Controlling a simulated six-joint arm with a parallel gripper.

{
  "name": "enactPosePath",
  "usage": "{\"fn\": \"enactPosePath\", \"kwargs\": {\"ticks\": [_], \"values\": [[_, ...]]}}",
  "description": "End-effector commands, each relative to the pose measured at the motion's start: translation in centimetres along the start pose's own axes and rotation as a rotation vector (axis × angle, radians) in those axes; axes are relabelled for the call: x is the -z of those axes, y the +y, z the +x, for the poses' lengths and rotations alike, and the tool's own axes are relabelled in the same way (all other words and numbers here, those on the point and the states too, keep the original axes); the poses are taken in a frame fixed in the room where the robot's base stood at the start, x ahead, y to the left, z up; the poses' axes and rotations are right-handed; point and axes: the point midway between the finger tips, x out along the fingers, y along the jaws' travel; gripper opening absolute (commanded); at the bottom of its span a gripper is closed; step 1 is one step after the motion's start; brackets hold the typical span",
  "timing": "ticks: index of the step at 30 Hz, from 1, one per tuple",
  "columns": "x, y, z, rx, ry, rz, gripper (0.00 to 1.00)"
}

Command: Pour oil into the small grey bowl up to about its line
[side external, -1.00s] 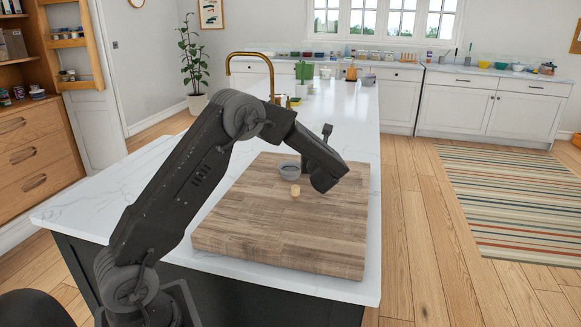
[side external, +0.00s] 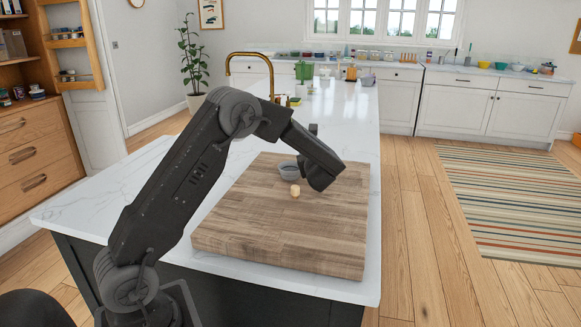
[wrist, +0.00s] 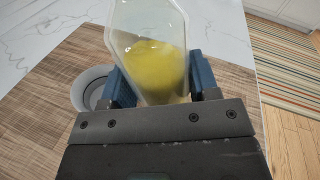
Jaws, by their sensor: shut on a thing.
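The small grey bowl (side external: 289,172) stands on the wooden board (side external: 270,230); it also shows in the wrist view (wrist: 82,92), partly hidden by my gripper. My gripper (wrist: 160,88) is shut on a clear bottle (wrist: 150,22) holding yellow oil (wrist: 156,66). The bottle is tilted in the wrist view. In the side view my gripper (side external: 318,180) is just right of the bowl, and the bottle is mostly hidden behind my arm. I see no stream of oil, and the bowl's line and the level in it cannot be made out.
A small cork-coloured piece (side external: 295,190) is on the board in front of the bowl. The white countertop (side external: 345,110) surrounds the board. A green container (side external: 304,72) and other items stand at the far end. The board's front is clear.

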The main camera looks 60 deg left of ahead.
Motion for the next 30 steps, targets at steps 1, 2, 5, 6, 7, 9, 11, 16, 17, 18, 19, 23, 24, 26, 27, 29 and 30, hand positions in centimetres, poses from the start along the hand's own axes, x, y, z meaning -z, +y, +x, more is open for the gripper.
{"fn": "enactPosePath", "kwargs": {"ticks": [1, 2, 5, 6, 7, 9, 11, 16, 17, 18, 19, 23, 24, 26, 27, 29, 30], "values": [[-0.2, 0.0, 0.0, 0.0, 0.003, -0.026, 0.22], [-0.3, 0.0, 0.0, 0.0, 0.007, -0.04, 0.22], [-0.3, 0.1, 0.1, 0.001, 0.02, -0.089, 0.22], [-0.4, 0.2, 0.1, 0.0, 0.025, -0.107, 0.22], [-0.4, 0.2, 0.1, 0.0, 0.029, -0.123, 0.22], [-0.4, 0.3, 0.1, 0.001, 0.039, -0.156, 0.22], [-0.4, 0.4, 0.1, 0.0, 0.047, -0.184, 0.22], [-1.3, 0.5, 0.1, 0.001, 0.067, -0.268, 0.22], [-1.5, 0.5, 0.1, 0.001, 0.071, -0.283, 0.22], [-1.7, 0.5, 0.2, 0.001, 0.076, -0.301, 0.22], [-1.8, 0.5, 0.2, 0.002, 0.08, -0.316, 0.22], [-1.9, 0.4, 0.1, 0.001, 0.099, -0.377, 0.22], [-1.9, 0.4, 0.1, 0.001, 0.104, -0.397, 0.22], [-1.8, 0.3, 0.1, 0.001, 0.111, -0.425, 0.22], [-1.8, 0.3, 0.1, 0.001, 0.116, -0.445, 0.22], [-1.7, 0.3, 0.1, 0.002, 0.124, -0.472, 0.22], [-1.7, 0.2, 0.1, 0.002, 0.127, -0.482, 0.22]]}}
